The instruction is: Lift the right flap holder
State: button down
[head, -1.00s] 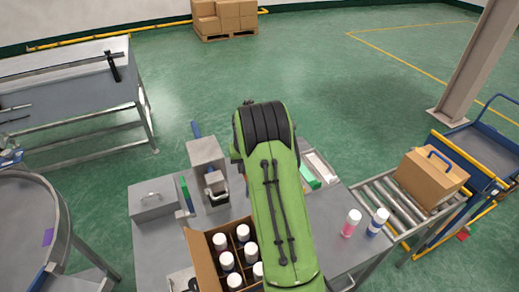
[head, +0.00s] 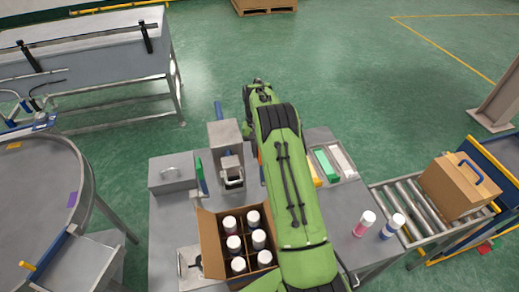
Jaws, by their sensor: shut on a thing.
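I cannot make out a right flap holder for certain. The open carton (head: 211,250) on the table holds several white-capped cans (head: 233,243). Its left flap stands out to the left. Its right side is hidden behind my green arm. My gripper is not visible; the arm covers it. A closed carton on the conveyor (head: 450,190) has a blue loop-shaped handle (head: 470,172) on top, and nothing touches it.
A press-like metal device (head: 224,135) stands left of my arm on the metal table (head: 175,215). A green box (head: 326,165) and a white box (head: 343,158) lie right of it. Two capped cans (head: 364,223) (head: 392,226) stand near the table's right edge. A round table (head: 40,190) is at left.

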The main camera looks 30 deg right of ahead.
jog(key=shift+a+f, duration=0.1)
jog(key=c, duration=1.4)
grip_release()
jog(key=shift+o, duration=1.3)
jog(key=shift+w, duration=0.2)
jog(key=shift+r, duration=0.3)
notch_tip(320, 180, up, 7)
jog(key=w, duration=0.1)
jog(key=shift+w+d+f, duration=0.15)
jog(key=shift+d, duration=0.05)
jog(key=shift+f, duration=0.1)
